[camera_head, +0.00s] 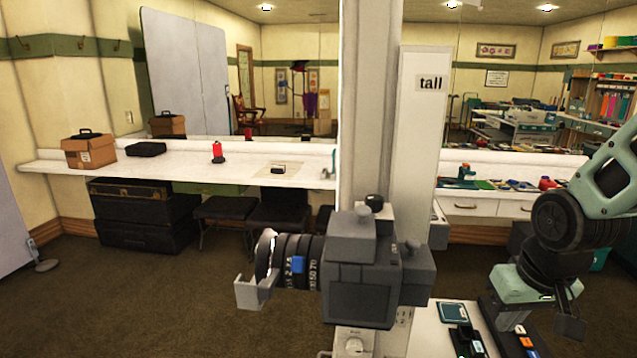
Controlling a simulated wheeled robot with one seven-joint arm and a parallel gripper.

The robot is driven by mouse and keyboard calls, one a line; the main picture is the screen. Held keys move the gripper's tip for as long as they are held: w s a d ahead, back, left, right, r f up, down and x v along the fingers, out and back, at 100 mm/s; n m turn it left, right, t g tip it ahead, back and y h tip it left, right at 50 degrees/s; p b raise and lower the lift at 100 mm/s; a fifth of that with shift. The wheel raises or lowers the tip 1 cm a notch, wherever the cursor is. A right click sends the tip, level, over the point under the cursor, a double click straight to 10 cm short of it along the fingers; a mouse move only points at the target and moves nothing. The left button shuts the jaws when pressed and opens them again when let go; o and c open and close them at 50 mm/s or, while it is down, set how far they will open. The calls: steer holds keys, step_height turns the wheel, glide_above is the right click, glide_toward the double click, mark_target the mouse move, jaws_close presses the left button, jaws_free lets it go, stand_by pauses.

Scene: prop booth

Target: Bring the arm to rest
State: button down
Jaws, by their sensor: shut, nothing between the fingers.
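My arm comes in at the right edge and bends downward. My gripper (568,322) hangs at the lower right, beside and above a low white surface (430,335). Its dark fingers are small and partly merge with the dark parts around them. They are shut, and no object shows in them.
A large grey camera-like prop (360,290) stands in the middle foreground before a white post marked "tall" (418,130). Small teal and black items (453,312) lie on the low surface. A long white counter (250,172) runs behind. Brown floor (150,310) is open at left.

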steer(key=s+a+r+n+g, duration=0.1)
steer(key=s+a+n, duration=0.3)
steer(key=s+a, duration=0.3)
steer(key=s+a+r+n+g, duration=0.1)
steer(key=s+a+n, duration=0.3)
steer(key=s+a, duration=0.3)
steer(key=a, duration=0.5)
steer(key=shift+s+a+r+n+g+y, duration=0.15)
steer(key=shift+r+n+g+y, duration=0.2)
steer(key=shift+n+g+y, duration=0.05)
stand_by(5.7)
